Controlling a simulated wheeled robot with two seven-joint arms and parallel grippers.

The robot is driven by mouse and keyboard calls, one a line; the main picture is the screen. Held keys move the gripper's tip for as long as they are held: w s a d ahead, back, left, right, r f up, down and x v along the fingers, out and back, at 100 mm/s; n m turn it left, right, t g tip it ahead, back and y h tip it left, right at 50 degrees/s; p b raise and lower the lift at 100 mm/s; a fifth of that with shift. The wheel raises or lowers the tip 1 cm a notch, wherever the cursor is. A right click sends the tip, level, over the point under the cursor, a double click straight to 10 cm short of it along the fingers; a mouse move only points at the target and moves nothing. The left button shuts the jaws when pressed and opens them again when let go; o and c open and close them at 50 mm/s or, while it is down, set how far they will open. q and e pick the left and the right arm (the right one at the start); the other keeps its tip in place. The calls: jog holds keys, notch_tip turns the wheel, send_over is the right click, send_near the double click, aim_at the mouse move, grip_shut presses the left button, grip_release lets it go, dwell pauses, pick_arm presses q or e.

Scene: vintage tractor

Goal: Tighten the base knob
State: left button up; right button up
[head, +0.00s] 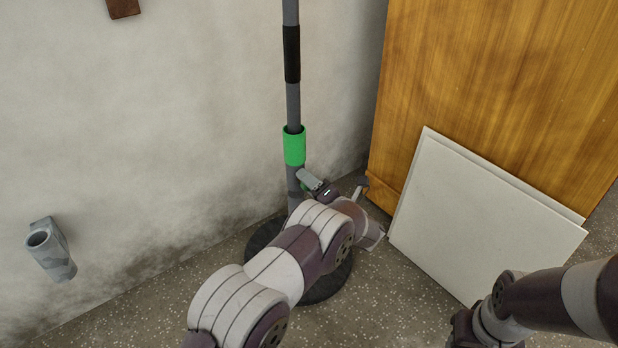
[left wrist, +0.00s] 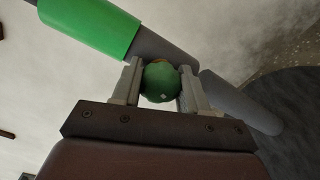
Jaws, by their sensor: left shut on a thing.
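A grey upright pole (head: 293,100) stands on a round dark base (head: 328,286) on the floor. It carries a green collar (head: 294,146) and, just below it, a round green knob (left wrist: 161,82) on the side of the lower tube. My left gripper (head: 306,181) is at the pole just under the collar. In the left wrist view its two fingers (left wrist: 160,88) are on either side of the knob and closed on it. In the head view the knob is mostly hidden by the gripper. My right arm is at the lower right, its end dark and partly cut off.
A plain wall is behind the pole, with a grey tube-like holder (head: 50,250) at the left. A wooden panel (head: 490,90) stands at the right, with pale flat boards (head: 480,220) leaning on it. Speckled floor is clear between the base and the boards.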

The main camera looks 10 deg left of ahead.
pick_arm(q)
jog(key=m+p, duration=0.2)
jog(key=m, duration=0.1)
jog(key=shift+r+m, duration=0.15)
jog(key=shift+m, duration=0.25)
jog(key=m+p, duration=0.2)
jog(key=m, duration=0.1)
jog(key=shift+m, duration=0.3)
jog(key=m+p, duration=0.1)
jog(key=m, duration=0.3)
jog(key=shift+f+p, duration=0.2)
jog(key=shift+p, duration=0.15)
jog(key=shift+s+f+m+p, duration=0.15)
jog(key=shift+m+p, duration=0.25)
jog(key=shift+m, duration=1.6)
jog(key=shift+d, duration=0.1)
jog(key=o, duration=1.1)
jog(key=shift+c, duration=0.2)
